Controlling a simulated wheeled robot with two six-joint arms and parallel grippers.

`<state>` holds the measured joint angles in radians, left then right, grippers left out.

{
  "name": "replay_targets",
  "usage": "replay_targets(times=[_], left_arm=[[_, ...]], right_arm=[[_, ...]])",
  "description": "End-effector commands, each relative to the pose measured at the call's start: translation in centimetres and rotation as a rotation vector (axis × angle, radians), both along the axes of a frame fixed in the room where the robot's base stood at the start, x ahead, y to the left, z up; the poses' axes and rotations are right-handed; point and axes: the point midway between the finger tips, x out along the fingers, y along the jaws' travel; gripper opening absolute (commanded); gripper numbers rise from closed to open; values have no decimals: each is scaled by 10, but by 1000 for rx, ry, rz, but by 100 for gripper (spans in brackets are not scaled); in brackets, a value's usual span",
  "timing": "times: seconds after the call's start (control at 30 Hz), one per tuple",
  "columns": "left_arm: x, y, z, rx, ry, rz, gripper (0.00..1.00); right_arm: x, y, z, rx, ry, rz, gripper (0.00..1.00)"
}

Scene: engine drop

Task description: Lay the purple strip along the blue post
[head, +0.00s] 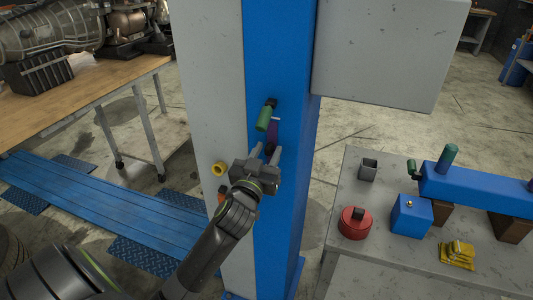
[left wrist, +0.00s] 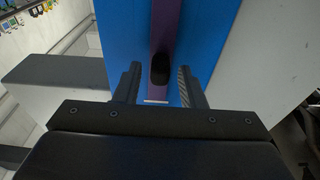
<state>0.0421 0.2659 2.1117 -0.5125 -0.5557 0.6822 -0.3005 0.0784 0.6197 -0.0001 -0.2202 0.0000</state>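The blue post (head: 280,60) stands upright in the middle of the head view. The purple strip (head: 272,132) shows as a short piece against the post's front, partly hidden by my left gripper (head: 266,153). In the left wrist view the purple strip (left wrist: 166,25) runs lengthwise along the blue post (left wrist: 120,28), with a dark rounded piece (left wrist: 160,69) on it. My left gripper (left wrist: 160,88) has its fingers spread, one on each side of the strip, with visible gaps. I cannot tell how close the strip is to the post's surface. My right gripper is out of view.
A green-handled lever (head: 264,117) sticks out of the post just above my gripper. A yellow ring (head: 218,169) sits on the grey panel to the left. A grey box (head: 385,50) juts out at upper right. A grey table (head: 395,265) with several parts stands right.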

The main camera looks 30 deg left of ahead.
Motion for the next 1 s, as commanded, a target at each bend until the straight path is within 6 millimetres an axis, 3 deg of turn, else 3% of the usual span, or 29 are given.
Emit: replay_targets(times=[0.33, 0.47, 1.0], left_arm=[[-1, 0, -1, 0, 1, 0, 43], [-12, -3, -4, -2, 1, 0, 43], [-122, -29, -23, -6, 3, 1, 43]], right_arm=[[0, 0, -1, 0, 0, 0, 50], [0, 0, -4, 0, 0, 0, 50], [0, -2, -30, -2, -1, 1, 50]])
